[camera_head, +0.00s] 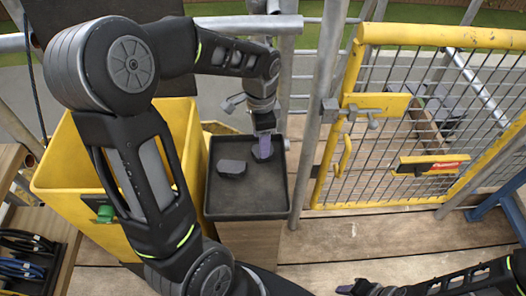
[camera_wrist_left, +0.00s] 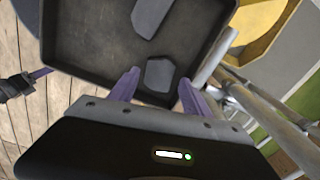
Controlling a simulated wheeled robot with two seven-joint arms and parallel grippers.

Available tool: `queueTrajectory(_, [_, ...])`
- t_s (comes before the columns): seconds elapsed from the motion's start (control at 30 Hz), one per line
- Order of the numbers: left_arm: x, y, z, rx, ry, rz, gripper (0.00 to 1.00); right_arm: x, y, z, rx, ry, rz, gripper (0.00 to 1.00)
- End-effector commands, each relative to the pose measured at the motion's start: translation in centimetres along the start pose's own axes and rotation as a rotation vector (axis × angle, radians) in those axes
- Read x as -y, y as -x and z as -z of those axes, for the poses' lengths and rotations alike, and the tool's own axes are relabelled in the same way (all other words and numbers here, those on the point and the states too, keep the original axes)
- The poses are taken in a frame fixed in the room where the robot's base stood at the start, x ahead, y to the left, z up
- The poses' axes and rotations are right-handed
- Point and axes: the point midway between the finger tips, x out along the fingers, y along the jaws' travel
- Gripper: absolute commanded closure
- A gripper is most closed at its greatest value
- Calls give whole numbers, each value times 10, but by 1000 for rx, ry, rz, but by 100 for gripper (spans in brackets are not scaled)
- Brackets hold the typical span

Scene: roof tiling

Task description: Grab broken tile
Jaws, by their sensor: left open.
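A black tray (camera_head: 249,206) holds two dark grey broken tile pieces. One piece (camera_head: 231,169) lies at the left of the tray. The other piece (camera_head: 256,155) lies near the far side, partly hidden by my left gripper (camera_head: 264,147). In the left wrist view, my left gripper (camera_wrist_left: 159,78) is open, with its purple fingers on either side of the near piece (camera_wrist_left: 159,73). It is not shut on it. The other piece (camera_wrist_left: 150,18) lies farther up in that view. My right gripper (camera_head: 352,288) is low in the head view, apart from the tray; its jaws are unclear.
A yellow bin (camera_head: 75,190) stands left of the tray (camera_wrist_left: 85,55). Scaffold poles (camera_head: 318,110) rise close to the tray's right side. A yellow mesh gate (camera_head: 420,198) stands farther right. Cables lie in a dark holder (camera_head: 62,236) at lower left. The plank floor (camera_head: 370,240) has free room.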

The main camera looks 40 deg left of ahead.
Motion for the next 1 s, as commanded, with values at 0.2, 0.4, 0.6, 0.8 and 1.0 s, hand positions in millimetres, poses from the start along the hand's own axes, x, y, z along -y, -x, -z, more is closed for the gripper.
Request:
queueTrajectory(0.2, [-1, -33, 0, 3, 0, -3, 44, -1, -2, 0, 0, 0, 0, 64])
queueTrajectory(0.4, [-1, -40, 1, 1, 0, 0, 44, -1, -2, 0, 0, 0, 0, 64])
queueTrajectory(0.6, [-1, -40, 1, 1, 0, -1, 44, -1, -2, 0, 0, 0, 0, 64])
queueTrajectory(0.8, [-1, -40, 1, 1, 0, -1, 44, -1, -2, 0, 0, 0, 0, 64])
queueTrajectory(1.0, [-1, -40, 1, 1, 0, -1, 52, -1, -2, 0, 0, 0, 0, 64])
